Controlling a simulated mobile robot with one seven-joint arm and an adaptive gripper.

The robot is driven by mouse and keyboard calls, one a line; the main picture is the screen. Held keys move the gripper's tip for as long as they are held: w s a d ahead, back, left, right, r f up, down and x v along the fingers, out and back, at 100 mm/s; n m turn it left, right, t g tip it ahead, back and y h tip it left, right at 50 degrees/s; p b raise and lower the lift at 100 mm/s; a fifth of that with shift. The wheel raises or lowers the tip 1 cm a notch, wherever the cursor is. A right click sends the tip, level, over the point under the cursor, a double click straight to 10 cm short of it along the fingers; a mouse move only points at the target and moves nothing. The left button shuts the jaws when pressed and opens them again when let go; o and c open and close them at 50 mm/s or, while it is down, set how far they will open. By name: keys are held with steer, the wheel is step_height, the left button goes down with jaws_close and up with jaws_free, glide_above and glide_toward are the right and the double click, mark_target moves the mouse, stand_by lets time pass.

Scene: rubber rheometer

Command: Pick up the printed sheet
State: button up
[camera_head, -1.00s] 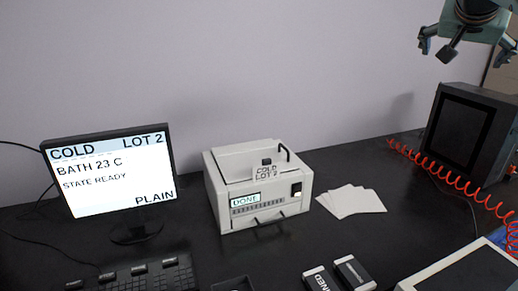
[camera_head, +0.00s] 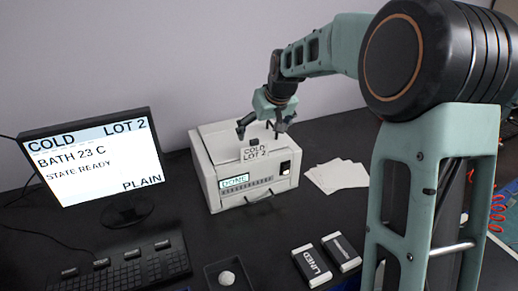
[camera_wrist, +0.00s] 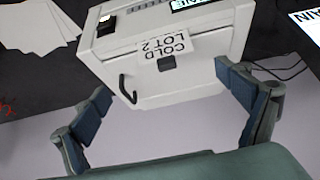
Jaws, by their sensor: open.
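The printed sheet (camera_head: 255,155) is a small white label reading "COLD LOT 2", standing at the top front of the white printer (camera_head: 240,203). A small dark tab shows at its upper edge. It also shows upside down in the wrist view (camera_wrist: 162,47), between my two fingers but farther off. My gripper (camera_head: 263,130) is open and empty, just above and behind the sheet in the head view. In the wrist view my gripper (camera_wrist: 168,112) has its fingers spread wide, with neither touching the sheet. The printer's display reads "DONE".
White blank sheets (camera_head: 338,175) lie fanned right of the printer. A monitor (camera_head: 90,160) and keyboard (camera_head: 125,270) stand left. A dark tray (camera_head: 208,275) with a pale lump and two small boxes (camera_head: 312,265) lie in front. My arm covers the right side.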

mark_target(255, 146)
steer(key=x, duration=0.3)
steer(key=a+x, duration=0.1)
steer(key=x, duration=0.1)
steer(key=shift+s+f+p, duration=0.1)
steer(key=shift+s+p, duration=0.15)
steer(key=shift+p, duration=0.05)
steer(key=shift+p+x, duration=0.75)
steer(key=shift+x, duration=2.35)
steer(key=c, duration=1)
steer(key=shift+c, duration=0.2)
